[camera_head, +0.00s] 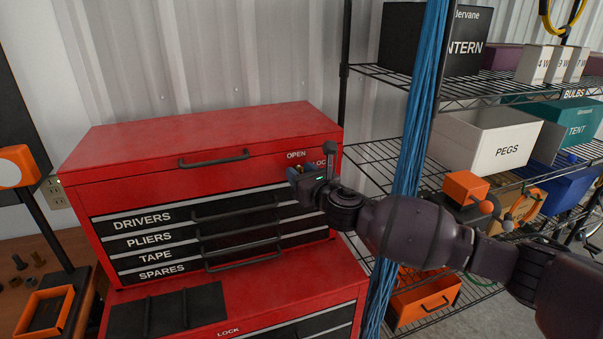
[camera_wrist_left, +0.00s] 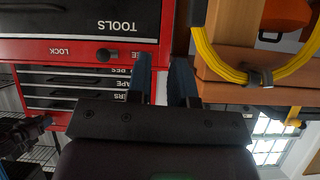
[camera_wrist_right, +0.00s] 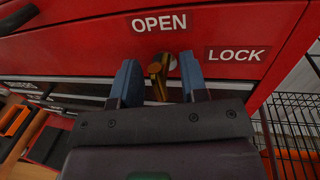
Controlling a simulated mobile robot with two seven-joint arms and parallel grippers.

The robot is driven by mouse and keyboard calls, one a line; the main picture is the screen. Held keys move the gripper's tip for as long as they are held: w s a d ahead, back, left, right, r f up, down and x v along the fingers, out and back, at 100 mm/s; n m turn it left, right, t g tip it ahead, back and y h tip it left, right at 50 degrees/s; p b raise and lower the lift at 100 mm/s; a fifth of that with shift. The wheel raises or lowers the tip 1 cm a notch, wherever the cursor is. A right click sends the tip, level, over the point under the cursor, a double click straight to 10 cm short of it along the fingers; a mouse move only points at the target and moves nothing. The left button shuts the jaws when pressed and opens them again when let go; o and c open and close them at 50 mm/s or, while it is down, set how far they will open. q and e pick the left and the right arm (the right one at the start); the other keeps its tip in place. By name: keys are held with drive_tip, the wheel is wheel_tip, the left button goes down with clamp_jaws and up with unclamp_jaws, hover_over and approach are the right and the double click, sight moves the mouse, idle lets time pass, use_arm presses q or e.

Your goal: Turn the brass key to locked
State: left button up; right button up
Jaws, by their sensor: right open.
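The brass key (camera_wrist_right: 160,70) stands in its lock on the red tool chest (camera_head: 230,128), between and just below the OPEN (camera_wrist_right: 159,22) and LOCK (camera_wrist_right: 235,54) labels. My right gripper (camera_wrist_right: 158,82) is open, with one blue finger on each side of the key; I cannot tell whether either finger touches it.
Black drawer fronts with a long handle (camera_head: 240,230) lie left of my right gripper. Blue cables (camera_head: 412,130) hang behind my right arm, before a wire shelf with a PEGS bin (camera_head: 485,140). A yellow cable (camera_wrist_left: 215,65) hangs near my left gripper.

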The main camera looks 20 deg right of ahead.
clamp_jaws()
